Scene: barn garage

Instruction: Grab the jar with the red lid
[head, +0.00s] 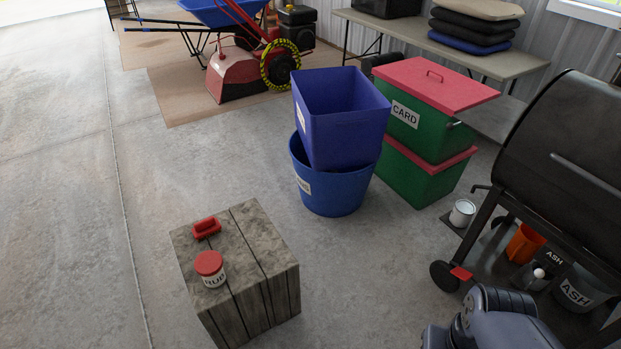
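The jar with the red lid (211,269) stands upright on a grey wooden crate (256,228), near its front left part. Its body is pale with dark lettering that I can only partly read. A small red object with a handle-like shape (207,228) lies behind the jar on the same crate, apart from it. Parts of my own arm show at the bottom right of the head view. My gripper's fingers cannot be made out, so nothing shows whether they are open or shut. The crate is well to the left of my arm.
Blue bins (335,186), one set in the other, stand behind the crate. Green boxes with red lids (421,112) are stacked to their right. A black grill (568,150) stands at the right, with a white can (462,212) beside it. The concrete floor at left is clear.

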